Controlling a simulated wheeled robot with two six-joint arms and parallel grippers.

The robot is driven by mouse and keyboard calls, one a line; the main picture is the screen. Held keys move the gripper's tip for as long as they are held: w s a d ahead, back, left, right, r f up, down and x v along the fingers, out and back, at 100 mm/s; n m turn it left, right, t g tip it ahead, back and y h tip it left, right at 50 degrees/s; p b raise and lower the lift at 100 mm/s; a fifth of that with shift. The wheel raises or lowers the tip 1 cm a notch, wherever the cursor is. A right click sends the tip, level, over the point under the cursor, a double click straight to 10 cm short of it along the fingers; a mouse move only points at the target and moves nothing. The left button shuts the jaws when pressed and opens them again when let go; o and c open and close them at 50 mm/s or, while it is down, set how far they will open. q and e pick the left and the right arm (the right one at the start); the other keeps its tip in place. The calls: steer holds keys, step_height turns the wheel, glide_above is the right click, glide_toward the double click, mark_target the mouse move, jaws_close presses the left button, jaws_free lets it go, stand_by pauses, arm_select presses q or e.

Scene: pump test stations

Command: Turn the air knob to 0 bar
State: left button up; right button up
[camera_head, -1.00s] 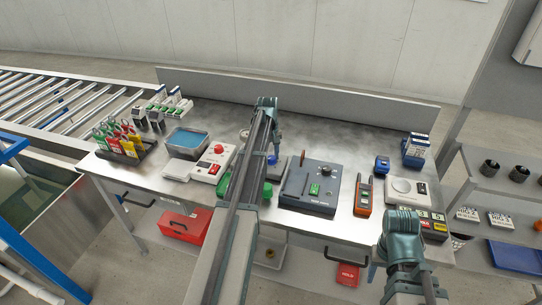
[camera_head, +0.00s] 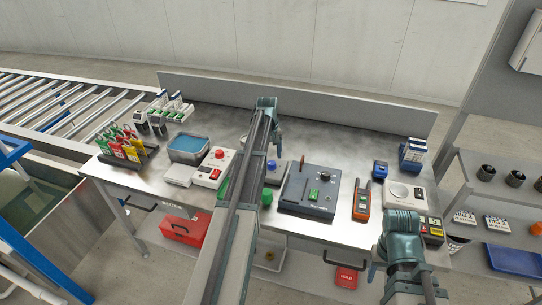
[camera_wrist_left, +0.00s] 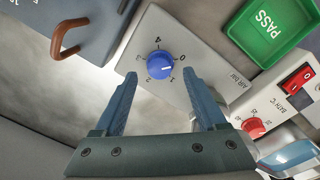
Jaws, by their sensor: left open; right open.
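The blue air knob (camera_wrist_left: 159,66) sits on a light grey panel (camera_wrist_left: 205,60) marked "AIR bar", with a scale from 0 to 4. Its white mark points right, between 0 and 1; the exact reading is unclear. My left gripper (camera_wrist_left: 160,76) is open and empty, with one finger on each side of the knob's near edge. I cannot tell whether they touch it. In the head view the knob (camera_head: 271,165) shows just below my left gripper (camera_head: 276,146). My right gripper (camera_head: 374,273) hangs low at the table's front edge, mostly hidden by its own arm.
A green PASS tray (camera_wrist_left: 275,30) lies near the panel. An orange handheld device (camera_head: 362,200) lies right of the tester.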

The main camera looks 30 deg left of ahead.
mark_target(269, 163)
arm_select(q)
step_height(269, 163, up, 11)
steer(key=p, duration=1)
steer(key=shift+s+a, duration=0.2)
steer(key=shift+s, duration=0.05)
steer(key=s+d+m, duration=0.4)
steer(key=s+d, duration=0.1)
steer(key=d, duration=0.7)
steer(key=s+d+m, duration=0.3)
steer(key=s+d, duration=0.3)
steer(key=d, duration=0.7)
steer(key=s+d+m+y+b, duration=0.1)
steer(key=s+d+m, duration=0.6)
steer(key=s+d, duration=0.6)
steer(key=s+f, duration=0.1)
steer(key=s, duration=0.1)
steer(key=shift+s+g+y, duration=0.3)
